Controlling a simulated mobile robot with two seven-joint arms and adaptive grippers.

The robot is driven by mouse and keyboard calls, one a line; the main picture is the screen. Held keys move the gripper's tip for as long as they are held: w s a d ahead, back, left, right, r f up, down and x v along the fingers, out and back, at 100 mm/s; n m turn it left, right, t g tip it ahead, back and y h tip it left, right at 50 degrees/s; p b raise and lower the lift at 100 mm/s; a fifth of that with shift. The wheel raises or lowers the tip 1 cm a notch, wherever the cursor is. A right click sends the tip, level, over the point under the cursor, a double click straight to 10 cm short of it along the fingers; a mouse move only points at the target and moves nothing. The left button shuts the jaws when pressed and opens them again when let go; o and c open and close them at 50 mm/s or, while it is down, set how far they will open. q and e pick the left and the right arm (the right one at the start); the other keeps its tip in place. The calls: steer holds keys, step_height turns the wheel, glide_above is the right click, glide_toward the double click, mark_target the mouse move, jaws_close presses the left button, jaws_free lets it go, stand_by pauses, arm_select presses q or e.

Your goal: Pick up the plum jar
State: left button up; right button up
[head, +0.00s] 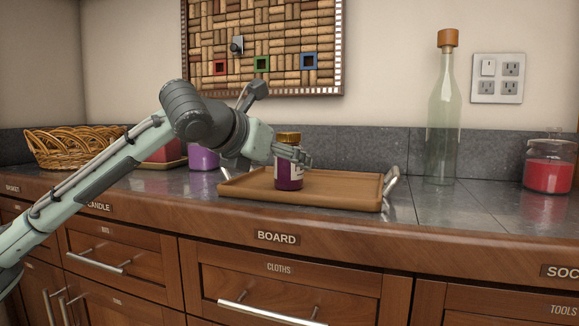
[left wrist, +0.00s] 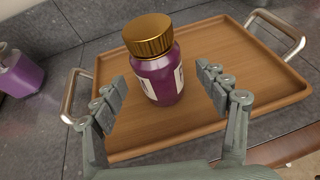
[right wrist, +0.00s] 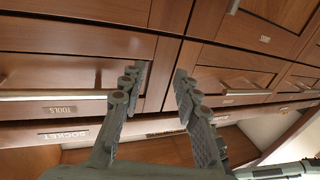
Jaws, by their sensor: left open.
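The plum jar (head: 289,177) has dark purple contents, a pale label and a gold lid. It stands upright on the wooden tray (head: 345,201) on the counter. In the left wrist view the jar (left wrist: 160,78) is ahead of and between the fingers of my left gripper (left wrist: 165,95), which is open and empty. In the head view my left gripper (head: 295,156) is at the jar's upper part, and its fingers cover some of the jar. My right gripper (right wrist: 158,88) shows only in the right wrist view, with its fingers apart and nothing between them, facing drawer fronts.
A wicker basket (head: 72,148) and a purple candle (head: 203,158) stand left of the tray. A tall corked bottle (head: 442,120) and a red candle jar (head: 549,172) stand to its right. The tray has raised metal handles (head: 391,181). Drawers (head: 290,290) lie below the counter.

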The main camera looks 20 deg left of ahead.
mark_target(289, 164)
arm_select(q)
steer(key=shift+x, duration=1.9)
steer(key=c, duration=1.4)
arm_select(e)
steer(key=r, duration=0.1)
steer(key=r+t, duration=0.1)
steer(key=a+r+y, duration=0.1)
steer(key=shift+s+r+t, duration=0.1)
steer(key=shift+s+t, duration=0.15)
steer(key=shift+t, duration=0.05)
arm_select(q)
steer(key=shift+r, duration=0.1)
steer(key=shift+c, duration=0.2)
